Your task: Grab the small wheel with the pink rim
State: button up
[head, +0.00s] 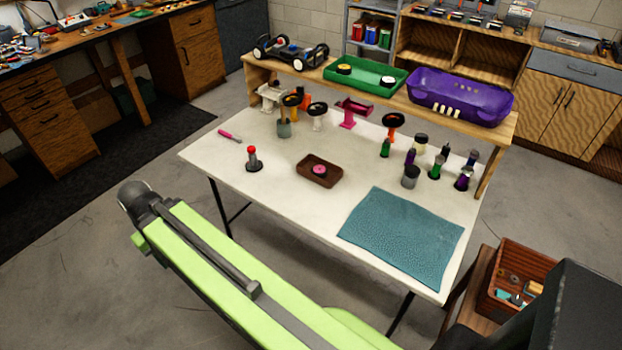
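A small wheel with a pink rim (320,170) lies in a small brown tray (309,177) near the middle of the white table. It looks round and dark around the pink centre. My light green arm crosses the lower part of the head view, in front of the table. My gripper is not clearly visible; the dark rounded part at the arm's upper left end looks like a joint, and no fingers show. Nothing of mine touches the tray or the wheel.
A teal mat (402,236) lies at the table's front right. Several small bottles stand at the right, and a red-topped item (253,158) stands left of the tray. A wooden shelf behind holds a car chassis (290,53), a green tray (365,77) and a purple car body (459,96).

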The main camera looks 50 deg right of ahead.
aim_at(320, 170)
jog(key=z, duration=0.35)
jog(key=i, duration=1.05)
jog(key=u, duration=0.35)
